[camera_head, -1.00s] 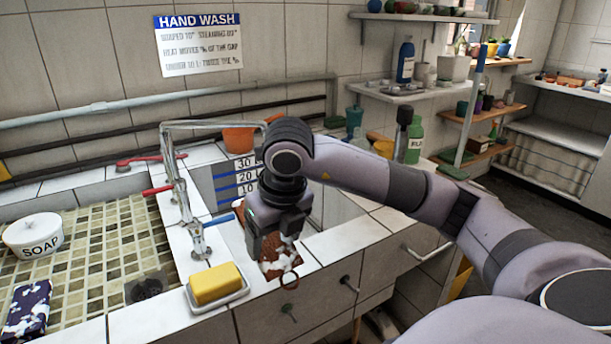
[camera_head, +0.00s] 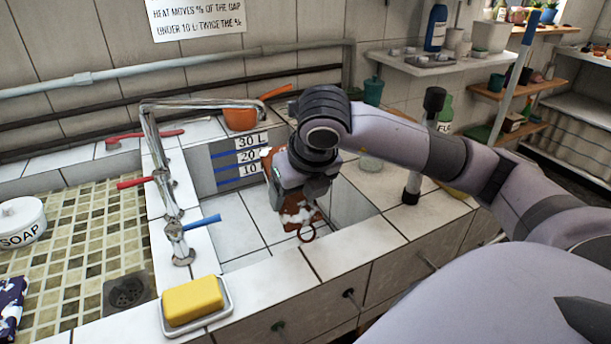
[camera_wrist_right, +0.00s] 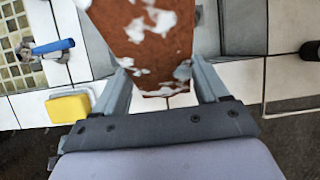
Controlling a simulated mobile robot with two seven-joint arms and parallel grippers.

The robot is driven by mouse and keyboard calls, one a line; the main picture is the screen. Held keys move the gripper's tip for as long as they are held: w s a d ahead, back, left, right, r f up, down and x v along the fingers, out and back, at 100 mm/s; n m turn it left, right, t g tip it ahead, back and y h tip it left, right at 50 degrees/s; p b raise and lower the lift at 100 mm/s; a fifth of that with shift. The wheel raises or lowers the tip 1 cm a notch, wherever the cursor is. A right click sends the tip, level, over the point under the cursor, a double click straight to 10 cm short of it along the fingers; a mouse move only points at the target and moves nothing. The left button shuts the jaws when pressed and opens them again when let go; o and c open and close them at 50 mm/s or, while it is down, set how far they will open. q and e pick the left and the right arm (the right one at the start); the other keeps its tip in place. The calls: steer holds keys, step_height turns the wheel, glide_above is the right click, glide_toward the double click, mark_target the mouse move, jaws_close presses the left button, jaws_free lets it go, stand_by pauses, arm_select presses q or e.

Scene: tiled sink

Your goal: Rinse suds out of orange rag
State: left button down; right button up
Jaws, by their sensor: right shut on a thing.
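My right gripper (camera_head: 294,205) is shut on the orange rag (camera_head: 296,228) and holds it over the right part of the tiled basin (camera_head: 246,226). The rag is rust-orange with white suds patches and a small ring at its lower end. In the right wrist view the rag (camera_wrist_right: 150,40) hangs between the two fingers with white suds on it. The chrome faucet (camera_head: 160,165), with a red and a blue handle, stands at the basin's left edge, left of the gripper. No water shows from it. My left gripper is not in view.
A yellow sponge (camera_head: 192,299) lies in a dish on the front ledge. A soap pot (camera_head: 20,222) stands in the left mosaic sink (camera_head: 80,255). An orange pan (camera_head: 241,116) sits on the back ledge. A dark-topped post (camera_head: 415,160) stands right of the basin.

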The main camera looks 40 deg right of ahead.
steer(key=shift+w+d, duration=0.35)
steer(key=shift+d, duration=0.1)
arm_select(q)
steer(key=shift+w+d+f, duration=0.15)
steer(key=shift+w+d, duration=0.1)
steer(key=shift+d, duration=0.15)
arm_select(e)
steer(key=w+d+f, duration=0.1)
steer(key=w+d, duration=0.1)
steer(key=w, duration=0.4)
steer(key=w+d+f, duration=0.1)
steer(key=w+d, duration=0.1)
steer(key=w, duration=0.5)
steer(key=shift+f, duration=0.35)
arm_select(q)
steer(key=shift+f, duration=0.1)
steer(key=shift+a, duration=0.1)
arm_select(e)
steer(key=s+a, duration=0.4)
steer(key=a, duration=0.2)
steer(key=shift+a, duration=0.35)
steer(key=shift+s+r, duration=0.1)
stand_by(1.1)
